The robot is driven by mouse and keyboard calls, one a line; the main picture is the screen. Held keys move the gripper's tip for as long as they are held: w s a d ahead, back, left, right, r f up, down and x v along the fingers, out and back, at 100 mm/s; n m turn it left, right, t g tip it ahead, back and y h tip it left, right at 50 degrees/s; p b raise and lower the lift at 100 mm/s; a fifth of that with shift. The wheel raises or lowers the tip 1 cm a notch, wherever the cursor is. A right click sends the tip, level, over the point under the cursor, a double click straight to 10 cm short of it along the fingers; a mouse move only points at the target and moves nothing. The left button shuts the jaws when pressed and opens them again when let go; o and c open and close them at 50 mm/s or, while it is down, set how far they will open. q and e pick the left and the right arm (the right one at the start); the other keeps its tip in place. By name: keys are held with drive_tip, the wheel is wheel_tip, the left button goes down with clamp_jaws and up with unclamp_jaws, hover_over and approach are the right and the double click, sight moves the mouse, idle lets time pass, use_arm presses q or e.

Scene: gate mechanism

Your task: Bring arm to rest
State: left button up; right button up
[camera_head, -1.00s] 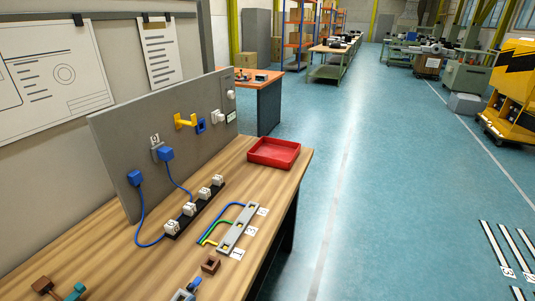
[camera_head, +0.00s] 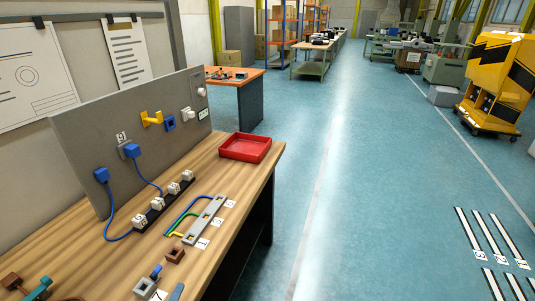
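Neither of my grippers nor any arm shows in the head view. The grey panel (camera_head: 90,150) stands upright on the wooden workbench (camera_head: 75,235). A yellow bracket (camera_head: 152,119), a blue square frame (camera_head: 170,123) and white fittings (camera_head: 188,114) are on the panel. Blue plugs (camera_head: 133,151) with blue cables are at its left part, the cables running down to a black strip (camera_head: 165,207) with several white numbered blocks. A grey slotted bar (camera_head: 204,220) with coloured wires lies on the bench in front.
A red tray (camera_head: 246,148) sits at the bench's far right end. Small brown and blue parts (camera_head: 175,256) lie near the front edge.

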use_arm(q)
drive_tip(key=s+d+f+n+g, duration=0.2)
drive_tip(key=s+f+n+g, duration=0.25)
drive_tip(key=s+n, duration=0.4)
drive_tip(key=s+d+f+n+g, duration=0.1)
drive_tip(key=s+f+n+g, duration=0.3)
drive_tip(key=n, duration=0.8)
wheel_tip(320, 180, down, 14)
drive_tip(key=s+g, duration=0.2)
drive_tip(key=s, duration=0.1)
drive_tip(key=s+a+f+g, duration=0.1)
drive_tip(key=s+f, duration=1.1)
drive_tip(key=shift+s+a+m, duration=0.2)
drive_tip(key=shift+a+m, duration=0.1)
drive_tip(key=shift+m, duration=0.15)
drive_tip(key=shift+f+g, duration=0.1)
drive_tip(key=shift+g, duration=0.15)
